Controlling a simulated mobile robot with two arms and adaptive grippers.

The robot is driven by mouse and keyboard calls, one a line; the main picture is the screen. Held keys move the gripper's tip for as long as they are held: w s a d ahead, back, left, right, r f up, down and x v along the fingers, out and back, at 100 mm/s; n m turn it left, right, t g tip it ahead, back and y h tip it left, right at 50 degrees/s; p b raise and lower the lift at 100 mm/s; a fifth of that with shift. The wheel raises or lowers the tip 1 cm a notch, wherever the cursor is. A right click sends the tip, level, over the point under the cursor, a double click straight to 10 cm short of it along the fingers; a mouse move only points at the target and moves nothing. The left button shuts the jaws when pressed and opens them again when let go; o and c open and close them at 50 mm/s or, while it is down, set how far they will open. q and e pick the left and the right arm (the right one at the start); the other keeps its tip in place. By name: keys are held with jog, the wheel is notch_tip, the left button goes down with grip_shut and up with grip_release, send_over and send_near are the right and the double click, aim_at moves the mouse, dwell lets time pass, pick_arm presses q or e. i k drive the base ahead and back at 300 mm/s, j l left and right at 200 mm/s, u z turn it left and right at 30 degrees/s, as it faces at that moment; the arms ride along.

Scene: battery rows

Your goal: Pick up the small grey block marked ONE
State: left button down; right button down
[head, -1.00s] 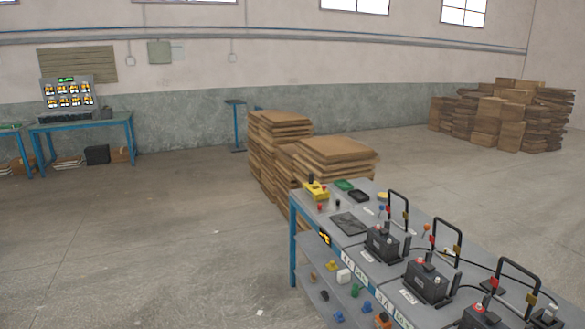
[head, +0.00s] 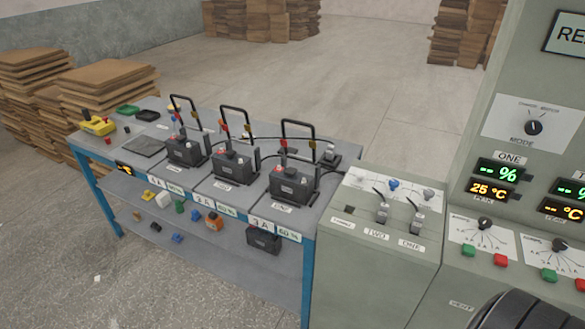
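On the sloped top of a grey-green cabinet, a small grey block with a lever (head: 411,221) stands just behind a label reading ONE (head: 411,245). A similar grey block (head: 381,213) stands to its left, behind a label reading TWO (head: 376,234). I cannot read any marking on the blocks themselves. Neither of my grippers is in view.
A grey bench (head: 236,193) with blue legs holds several dark batteries with black handles. A tall control panel (head: 535,90) stands at right. Stacked cardboard (head: 110,80) is at left. A dark ribbed rounded shape (head: 505,312) covers the lower right corner.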

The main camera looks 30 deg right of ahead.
aim_at(290, 184)
jog(key=z, duration=1)
